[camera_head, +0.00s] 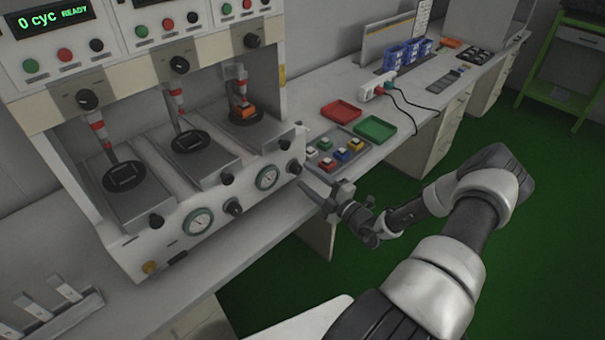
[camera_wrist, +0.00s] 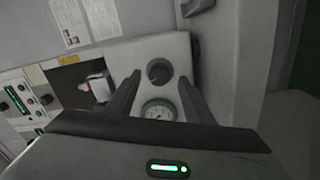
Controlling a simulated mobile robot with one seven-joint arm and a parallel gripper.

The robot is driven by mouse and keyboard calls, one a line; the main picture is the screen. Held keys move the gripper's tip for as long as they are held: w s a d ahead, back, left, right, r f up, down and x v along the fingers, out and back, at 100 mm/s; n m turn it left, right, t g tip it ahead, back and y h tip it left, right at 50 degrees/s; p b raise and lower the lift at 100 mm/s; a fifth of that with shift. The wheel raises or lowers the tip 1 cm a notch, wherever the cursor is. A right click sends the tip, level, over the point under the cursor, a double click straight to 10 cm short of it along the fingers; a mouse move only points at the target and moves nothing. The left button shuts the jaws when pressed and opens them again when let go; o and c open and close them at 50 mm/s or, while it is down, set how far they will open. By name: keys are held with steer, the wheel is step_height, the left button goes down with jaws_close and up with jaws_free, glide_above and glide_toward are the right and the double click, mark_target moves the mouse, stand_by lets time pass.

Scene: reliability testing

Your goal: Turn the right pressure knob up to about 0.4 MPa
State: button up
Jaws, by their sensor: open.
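The right pressure knob (camera_head: 295,166) is a dark round knob on the white front panel of the test machine, to the right of the right gauge (camera_head: 267,177). In the wrist view the knob (camera_wrist: 158,71) lies between the two fingertips in the picture, with the round gauge (camera_wrist: 158,111) beside it. The gauge needle is too small to read. My gripper (camera_head: 315,183) is open and empty, just in front of the panel's right end. It also shows in the wrist view (camera_wrist: 160,76), a finger on each side of the knob. I cannot tell whether they touch it.
A left gauge (camera_head: 198,221) and left knob (camera_head: 233,207) sit on the same panel. A grey tray (camera_head: 322,167) with several coloured blocks stands on the bench close behind my gripper, near a red tray (camera_head: 341,111) and a green tray (camera_head: 375,129).

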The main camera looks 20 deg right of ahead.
steer(key=v, duration=1.4)
